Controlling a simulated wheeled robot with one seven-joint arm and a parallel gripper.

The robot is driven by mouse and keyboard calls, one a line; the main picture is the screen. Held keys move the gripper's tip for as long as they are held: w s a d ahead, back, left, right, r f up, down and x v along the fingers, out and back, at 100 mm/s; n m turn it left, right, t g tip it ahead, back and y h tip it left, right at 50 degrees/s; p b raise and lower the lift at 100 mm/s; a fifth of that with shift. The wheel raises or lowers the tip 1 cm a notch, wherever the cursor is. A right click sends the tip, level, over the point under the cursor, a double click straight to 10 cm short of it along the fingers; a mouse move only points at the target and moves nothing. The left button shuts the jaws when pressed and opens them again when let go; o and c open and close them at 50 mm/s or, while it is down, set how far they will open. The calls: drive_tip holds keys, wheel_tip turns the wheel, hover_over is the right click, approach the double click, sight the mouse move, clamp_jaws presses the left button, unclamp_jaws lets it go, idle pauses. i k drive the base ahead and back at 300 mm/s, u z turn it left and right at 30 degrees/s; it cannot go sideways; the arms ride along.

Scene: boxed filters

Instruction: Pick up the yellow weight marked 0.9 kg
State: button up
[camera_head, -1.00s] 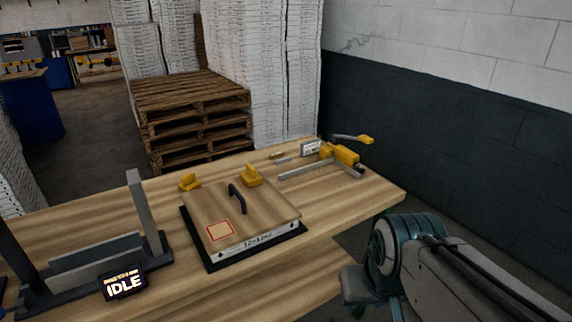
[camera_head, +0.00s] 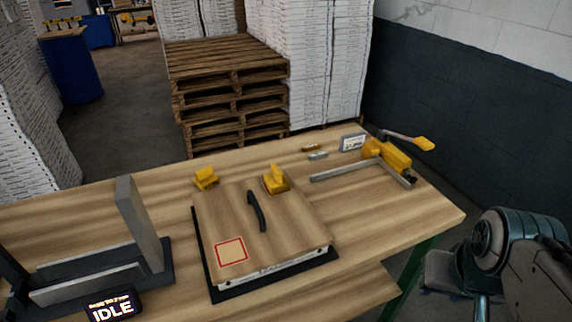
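Two small yellow weights show in the head view. One yellow weight (camera_head: 206,178) sits on the table behind the left back corner of a wooden board. The other yellow weight (camera_head: 276,181) is at the back edge of the board (camera_head: 290,215), right of its black handle. Their markings are too small to read, so I cannot tell which is 0.9 kg. My arm shows at the lower right, off the table's right side and apart from both weights. I cannot make out my gripper's fingers.
The board lies over a white box on a black base, with a red square outline (camera_head: 231,252). A yellow clamp tool (camera_head: 388,155) stands back right. A dark metal fixture (camera_head: 145,225) and an IDLE display (camera_head: 112,307) are at left. Pallets (camera_head: 228,90) stand behind the wooden table (camera_head: 425,210).

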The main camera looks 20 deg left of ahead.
sight(276, 181)
drive_tip(key=u, duration=0.6)
drive_tip(key=i, duration=0.8)
drive_tip(key=u, duration=0.75)
